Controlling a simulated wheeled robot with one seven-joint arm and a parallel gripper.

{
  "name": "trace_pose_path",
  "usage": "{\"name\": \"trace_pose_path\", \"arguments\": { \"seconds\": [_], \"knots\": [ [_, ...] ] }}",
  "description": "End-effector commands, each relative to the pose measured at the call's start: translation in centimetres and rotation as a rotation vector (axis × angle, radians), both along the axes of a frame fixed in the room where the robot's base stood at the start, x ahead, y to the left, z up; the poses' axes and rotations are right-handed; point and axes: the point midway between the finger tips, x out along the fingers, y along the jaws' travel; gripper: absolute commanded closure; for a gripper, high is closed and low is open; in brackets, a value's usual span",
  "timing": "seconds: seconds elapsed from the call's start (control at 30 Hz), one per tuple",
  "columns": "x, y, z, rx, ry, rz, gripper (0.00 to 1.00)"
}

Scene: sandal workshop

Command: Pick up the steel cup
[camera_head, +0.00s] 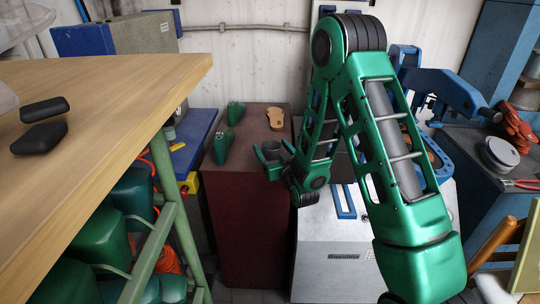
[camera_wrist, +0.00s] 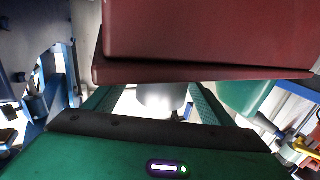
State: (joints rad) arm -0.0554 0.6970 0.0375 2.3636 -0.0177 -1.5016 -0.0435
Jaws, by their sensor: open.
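The steel cup (camera_head: 271,149) is a small grey cup standing near the right front edge of the dark red cabinet top. My gripper (camera_head: 276,158) is open and low at the cup, coming from the right, and its fingers partly cover the cup in the head view. In the wrist view the pale grey side of the cup (camera_wrist: 162,96) shows between the two green fingers of my gripper (camera_wrist: 155,100). The palm hides part of the cup. I cannot tell whether a finger touches it.
Green shoe lasts (camera_head: 222,147) and a tan sole (camera_head: 275,118) share the red cabinet (camera_head: 244,215) top. A wooden table (camera_head: 110,130) with two black pieces (camera_head: 42,136) is at left. A grey metal box (camera_head: 335,255) stands at right of the cabinet.

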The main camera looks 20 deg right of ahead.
Motion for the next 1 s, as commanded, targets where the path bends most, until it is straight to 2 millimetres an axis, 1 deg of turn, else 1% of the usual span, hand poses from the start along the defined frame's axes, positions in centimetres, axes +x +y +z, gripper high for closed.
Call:
{"name": "trace_pose_path", "arguments": {
  "seconds": [0.1, 0.23, 0.37, 0.57, 0.6, 0.67, 0.7, 0.73, 0.77, 1.0],
  "knots": [
    [1.7, 0.2, -0.2, 0.003, -0.003, -0.004, 0.24],
    [3.2, 0.5, -0.2, 0.001, -0.001, -0.001, 0.24],
    [3.7, 0.5, -0.2, 0.001, -0.001, -0.001, 0.24],
    [3.7, 0.5, -0.2, 0.001, -0.001, -0.001, 0.24],
    [3.7, 0.5, -0.2, 0.001, -0.001, -0.001, 0.33],
    [3.7, 0.5, -0.2, 0.001, -0.001, -0.001, 0.47],
    [3.7, 0.5, -0.2, 0.001, -0.001, -0.001, 0.57],
    [3.7, 0.5, -0.2, 0.001, -0.001, -0.001, 0.64],
    [3.7, 0.5, -0.2, 0.0, -0.001, -0.001, 0.68],
    [3.7, 0.5, -0.1, 0.001, -0.001, -0.001, 0.68]
  ]
}}
